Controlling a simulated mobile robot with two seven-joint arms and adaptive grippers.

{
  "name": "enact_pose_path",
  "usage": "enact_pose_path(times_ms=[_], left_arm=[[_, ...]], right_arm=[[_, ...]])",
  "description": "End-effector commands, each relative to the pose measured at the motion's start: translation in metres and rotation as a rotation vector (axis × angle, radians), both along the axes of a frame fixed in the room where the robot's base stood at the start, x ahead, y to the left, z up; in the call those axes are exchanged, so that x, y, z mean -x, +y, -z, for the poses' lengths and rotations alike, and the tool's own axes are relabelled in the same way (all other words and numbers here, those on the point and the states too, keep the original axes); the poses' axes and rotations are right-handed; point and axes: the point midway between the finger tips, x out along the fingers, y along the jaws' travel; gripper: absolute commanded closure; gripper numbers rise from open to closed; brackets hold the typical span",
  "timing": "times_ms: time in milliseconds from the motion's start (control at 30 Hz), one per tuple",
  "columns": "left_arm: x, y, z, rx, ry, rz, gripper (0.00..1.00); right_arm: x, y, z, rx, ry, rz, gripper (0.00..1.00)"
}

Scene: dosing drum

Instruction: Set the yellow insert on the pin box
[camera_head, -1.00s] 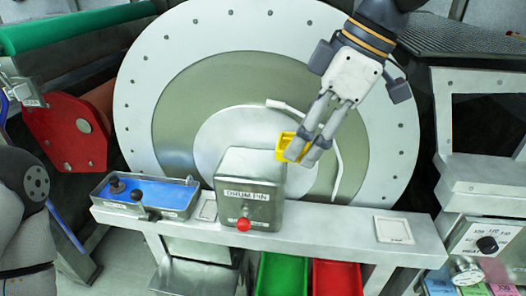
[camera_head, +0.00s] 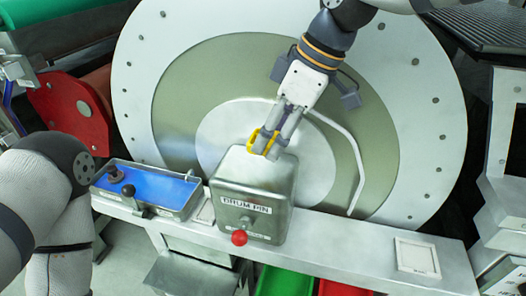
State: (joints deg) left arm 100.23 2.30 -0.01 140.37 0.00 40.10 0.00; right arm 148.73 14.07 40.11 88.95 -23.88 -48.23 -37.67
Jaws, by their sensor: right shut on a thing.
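The yellow insert (camera_head: 253,141) is held in my right gripper (camera_head: 268,150), whose fingers are shut on it and partly hide it. The gripper points down at the top of the pin box (camera_head: 235,180), a grey metal box labelled "DRUM PIN" with a red knob on its front. The insert is at the box's top face; I cannot tell whether it touches it. My left arm shows at the left edge, but its gripper is out of view.
The box stands on a pale shelf (camera_head: 340,240) before a large round drum (camera_head: 400,130). A blue-lined tray (camera_head: 155,190) with dark knobbed parts is left of the box. A small white plate (camera_head: 417,257) lies at right. Green (camera_head: 285,282) and red (camera_head: 345,288) bins are below.

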Motion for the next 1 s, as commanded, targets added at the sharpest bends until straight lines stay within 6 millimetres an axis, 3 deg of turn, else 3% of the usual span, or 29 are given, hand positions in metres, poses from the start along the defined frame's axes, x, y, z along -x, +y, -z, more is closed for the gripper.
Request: enact_pose_path(times_ms=[267,400,1000], left_arm=[[0.005,0.0,0.006,0.0,0.02,0.0,0.8],[0.005,0.0,0.005,0.0,0.017,0.0,0.8],[0.005,0.0,0.005,0.0,0.017,0.0,0.8]], right_arm=[[-0.014,0.021,0.029,-0.001,-0.002,-0.001,0.78],[-0.013,0.019,0.054,-0.001,-0.005,0.0,0.78],[-0.013,0.019,0.068,0.001,-0.005,-0.001,0.78]])
